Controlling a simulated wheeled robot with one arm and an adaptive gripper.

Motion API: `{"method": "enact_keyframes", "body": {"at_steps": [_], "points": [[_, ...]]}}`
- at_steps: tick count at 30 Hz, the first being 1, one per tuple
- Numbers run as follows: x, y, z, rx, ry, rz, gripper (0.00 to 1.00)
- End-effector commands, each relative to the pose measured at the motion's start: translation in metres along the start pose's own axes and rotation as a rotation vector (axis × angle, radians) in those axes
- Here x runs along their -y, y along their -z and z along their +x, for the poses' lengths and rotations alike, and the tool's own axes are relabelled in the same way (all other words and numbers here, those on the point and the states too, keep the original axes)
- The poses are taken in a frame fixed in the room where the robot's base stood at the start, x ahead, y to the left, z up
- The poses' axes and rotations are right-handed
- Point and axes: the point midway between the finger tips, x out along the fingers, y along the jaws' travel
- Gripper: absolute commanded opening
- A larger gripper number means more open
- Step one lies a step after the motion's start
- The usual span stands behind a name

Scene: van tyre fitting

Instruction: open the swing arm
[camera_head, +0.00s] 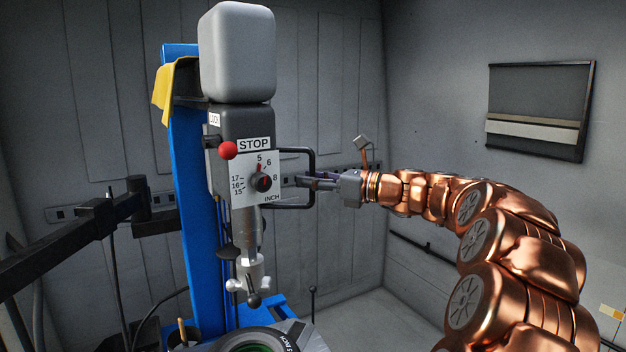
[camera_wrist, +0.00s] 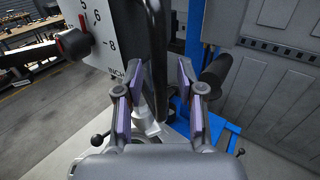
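The swing arm's head (camera_head: 240,130) is a grey box with STOP lettering and an inch dial, beside the blue column (camera_head: 188,180). A black loop handle (camera_head: 296,151) sticks out from the head's right side. In the wrist view the handle's bar (camera_wrist: 157,45) runs between my fingers. My gripper (camera_head: 311,184) reaches in from the right at the handle's outer bar. It also shows in the wrist view (camera_wrist: 160,70), open, with a finger on each side of the bar and gaps visible. Whether either finger touches it is unclear.
A red ball knob (camera_head: 228,150) and a dial (camera_head: 262,182) are on the head. The tool shaft (camera_head: 249,240) hangs below it, over a wheel (camera_head: 255,342). A black arm (camera_head: 60,240) extends at left. A yellow cloth (camera_head: 170,88) hangs on the column. Open floor lies at lower right.

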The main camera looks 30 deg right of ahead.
Motion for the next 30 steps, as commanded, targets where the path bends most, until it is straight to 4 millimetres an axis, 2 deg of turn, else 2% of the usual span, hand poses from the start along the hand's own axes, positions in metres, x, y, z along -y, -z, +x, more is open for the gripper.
{"method": "enact_keyframes", "body": {"at_steps": [1,10,26,30], "points": [[0.0001,0.0,-0.0002,0.0,0.0,0.0,0.32],[0.0003,0.0,-0.0004,0.0,0.001,0.0,0.0],[0.0005,-0.0001,-0.0006,0.0,0.001,0.0,0.0],[0.0062,-0.0042,-0.0037,0.003,0.002,-0.001,0.0]]}}
